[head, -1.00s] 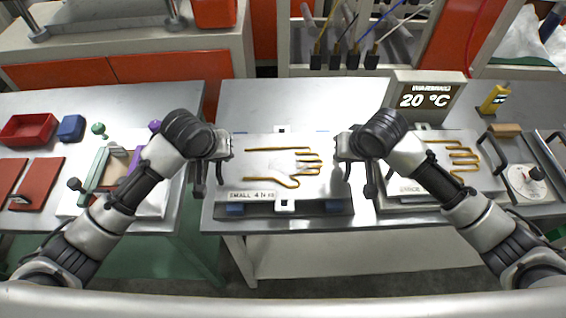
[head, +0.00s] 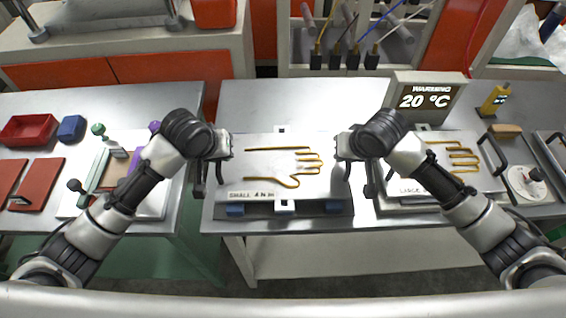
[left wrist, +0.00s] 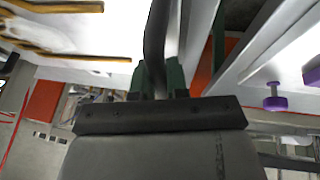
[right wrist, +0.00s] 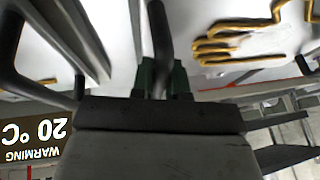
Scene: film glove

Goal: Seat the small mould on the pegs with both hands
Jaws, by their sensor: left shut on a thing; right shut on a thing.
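The small mould (head: 270,170) is a pale plate with a gold hand outline and a label on its front edge that starts "SMALL". In the head view it lies level over a dark base with blue blocks (head: 235,209). White tabs (head: 285,206) show at its front and back edges. My left gripper (head: 212,172) is shut on the mould's left side handle, and my right gripper (head: 352,168) is shut on its right side handle. In the wrist views a dark handle bar runs into each gripper. The pegs are hidden, so I cannot tell how they meet the mould.
The large mould (head: 408,188) lies close on the right. A left table holds a red tray (head: 25,129) and a framed board (head: 118,165). The metal table (head: 290,100) behind the small mould is clear.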

